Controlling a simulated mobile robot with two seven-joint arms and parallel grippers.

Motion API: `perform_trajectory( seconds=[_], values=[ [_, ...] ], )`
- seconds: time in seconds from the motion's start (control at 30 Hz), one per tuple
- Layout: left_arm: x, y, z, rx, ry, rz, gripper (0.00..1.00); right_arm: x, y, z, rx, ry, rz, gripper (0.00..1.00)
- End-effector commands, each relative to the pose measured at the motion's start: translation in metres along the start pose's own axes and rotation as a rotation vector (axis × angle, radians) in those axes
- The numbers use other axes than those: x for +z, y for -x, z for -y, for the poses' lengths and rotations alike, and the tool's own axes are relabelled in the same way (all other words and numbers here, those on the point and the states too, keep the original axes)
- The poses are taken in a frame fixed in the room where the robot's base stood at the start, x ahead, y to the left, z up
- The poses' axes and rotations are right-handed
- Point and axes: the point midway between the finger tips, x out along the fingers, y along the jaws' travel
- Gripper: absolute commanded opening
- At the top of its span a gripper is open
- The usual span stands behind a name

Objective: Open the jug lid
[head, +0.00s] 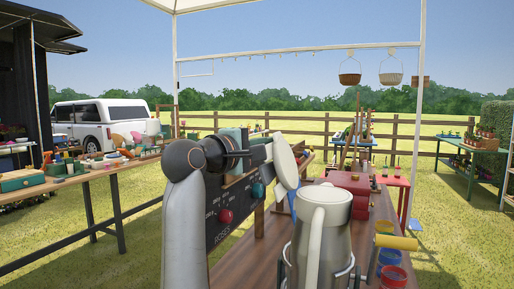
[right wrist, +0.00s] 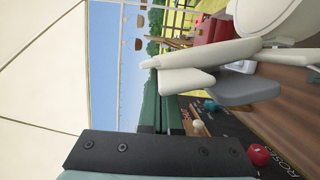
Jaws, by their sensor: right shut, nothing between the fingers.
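A grey metal jug (head: 335,250) with a cream handle stands upright on the wooden bench in the head view. Its pale lid (head: 285,162) stands raised, tilted up to the left of the jug's top. In the right wrist view the lid (right wrist: 185,80) shows as a cream piece, with the jug's pale top (right wrist: 280,18) at the upper right. My right gripper (head: 262,146) is just left of the lid. Its green fingers (right wrist: 162,103) are together and empty, close to the lid; whether they touch it I cannot tell. My left gripper is not in view.
A dark panel with knobs, marked ROSES (head: 232,205), stands left of the jug. A red box (head: 352,185) is behind it. A side table (head: 60,190) stands at the left.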

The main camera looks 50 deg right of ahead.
Motion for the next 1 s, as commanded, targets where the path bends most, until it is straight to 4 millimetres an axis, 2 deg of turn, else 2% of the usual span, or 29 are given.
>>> perform_trajectory(
  seconds=[0.13, 0.57, 0.77, 1.0],
  values=[
    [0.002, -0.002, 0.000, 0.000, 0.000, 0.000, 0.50, 0.007, -0.003, -0.004, -0.022, -0.074, -0.001, 0.00],
    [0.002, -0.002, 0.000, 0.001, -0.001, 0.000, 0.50, 0.007, -0.001, -0.004, -0.023, -0.078, -0.001, 0.00],
    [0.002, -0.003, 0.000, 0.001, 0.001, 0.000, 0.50, 0.007, 0.026, -0.005, -0.023, -0.078, -0.005, 0.00],
    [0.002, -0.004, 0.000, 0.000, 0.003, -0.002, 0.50, 0.007, 0.080, -0.006, -0.023, -0.079, -0.005, 0.00]
  ],
)
